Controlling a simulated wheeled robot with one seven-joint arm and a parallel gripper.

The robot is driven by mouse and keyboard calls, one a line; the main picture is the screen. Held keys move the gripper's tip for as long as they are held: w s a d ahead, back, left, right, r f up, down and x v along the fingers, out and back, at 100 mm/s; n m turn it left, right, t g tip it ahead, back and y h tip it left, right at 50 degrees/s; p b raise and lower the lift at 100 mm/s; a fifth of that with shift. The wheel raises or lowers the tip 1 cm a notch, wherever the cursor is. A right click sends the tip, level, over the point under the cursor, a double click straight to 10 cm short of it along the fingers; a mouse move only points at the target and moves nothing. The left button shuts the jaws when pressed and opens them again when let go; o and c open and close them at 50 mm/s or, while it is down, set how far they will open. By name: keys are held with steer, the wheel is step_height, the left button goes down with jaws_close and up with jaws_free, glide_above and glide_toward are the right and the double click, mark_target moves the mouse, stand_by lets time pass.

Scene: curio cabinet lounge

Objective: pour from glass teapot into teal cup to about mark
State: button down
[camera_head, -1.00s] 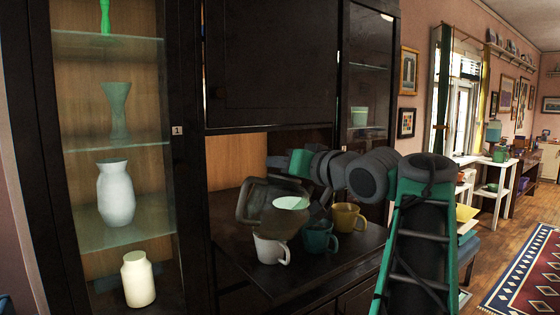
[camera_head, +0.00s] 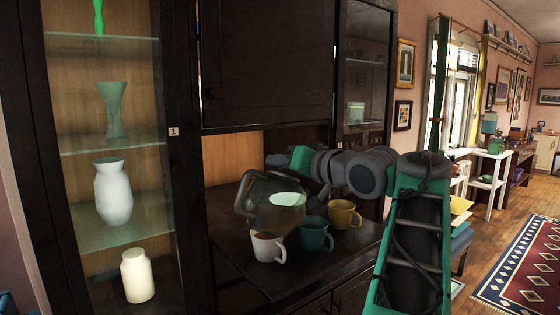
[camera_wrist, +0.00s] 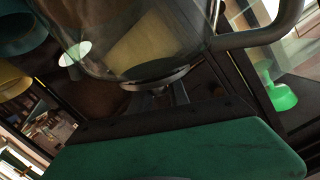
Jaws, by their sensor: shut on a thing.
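The glass teapot (camera_head: 258,190) hangs over the cabinet counter in the head view, tilted, with its dark handle at the left and a pale surface showing inside its right part. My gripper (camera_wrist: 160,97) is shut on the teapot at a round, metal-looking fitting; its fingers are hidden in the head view. The teal cup (camera_head: 315,236) stands upright on the counter, to the right of and below the teapot. Its contents and any mark cannot be seen. In the wrist view, the teapot's glass (camera_wrist: 140,40) fills the upper middle and the teal cup (camera_wrist: 22,28) shows at upper left.
A white mug (camera_head: 267,247) stands below the teapot, left of the teal cup. A yellow mug (camera_head: 343,215) stands behind right of it. The dark counter (camera_head: 235,255) is bare at front left. Glass shelves (camera_head: 110,225) with vases are at left.

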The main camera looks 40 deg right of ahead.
steer(key=shift+w+d+r+m+p, duration=0.15)
steer(key=shift+d+r+m+p, duration=0.3)
steer(key=shift+p, duration=0.95)
steer(key=shift+d+r+m+y+p, duration=0.1)
steer(key=shift+d+m+y+p, duration=0.25)
steer(key=shift+p, duration=0.7)
stand_by(0.5)
steer(key=shift+w+d+r+m+g+p, duration=0.15)
steer(key=shift+d+m+p, duration=0.25)
steer(key=shift+p, duration=0.95)
steer(key=shift+d+r+m+g+p, duration=0.2)
steer(key=shift+d+m+p, duration=0.15)
steer(key=shift+p, duration=1)
stand_by(2.3)
